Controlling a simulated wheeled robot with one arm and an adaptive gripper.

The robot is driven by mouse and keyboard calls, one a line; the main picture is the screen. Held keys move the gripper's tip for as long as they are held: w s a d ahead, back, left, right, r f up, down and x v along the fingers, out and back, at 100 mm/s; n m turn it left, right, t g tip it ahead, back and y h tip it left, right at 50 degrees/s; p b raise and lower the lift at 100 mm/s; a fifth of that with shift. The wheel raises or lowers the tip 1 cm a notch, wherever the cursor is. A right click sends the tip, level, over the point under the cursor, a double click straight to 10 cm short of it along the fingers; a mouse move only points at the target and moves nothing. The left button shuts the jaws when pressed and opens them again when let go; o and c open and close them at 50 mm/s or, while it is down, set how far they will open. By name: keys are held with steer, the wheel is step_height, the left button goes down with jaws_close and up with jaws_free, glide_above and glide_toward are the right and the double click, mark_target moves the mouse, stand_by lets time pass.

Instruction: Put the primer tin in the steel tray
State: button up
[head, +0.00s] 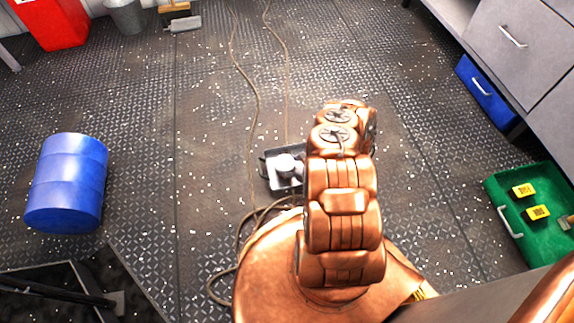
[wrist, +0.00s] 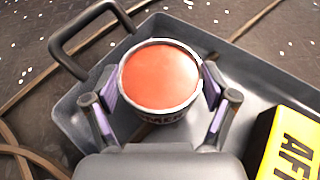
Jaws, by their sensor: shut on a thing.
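The primer tin (wrist: 160,77) is a round tin with an orange-red top and a pale metal rim. It sits between the two fingers of my gripper (wrist: 160,88), which is shut on its sides. The steel tray (wrist: 258,82) is grey with a dark handle at the upper left in the wrist view. The tin is over the tray's inside; I cannot tell whether it touches the tray floor. In the head view the tray (head: 273,181) lies on the deck, partly hidden by my arm. A pale round shape in it is too small to identify.
A yellow block with black lettering (wrist: 287,148) is at the wrist view's lower right. Cables (head: 250,85) cross the deck. Drawers (head: 505,45) are upper right.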

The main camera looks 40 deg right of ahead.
steer(key=shift+f, duration=0.15)
steer(key=o, duration=1.2)
steer(key=shift+o, duration=0.2)
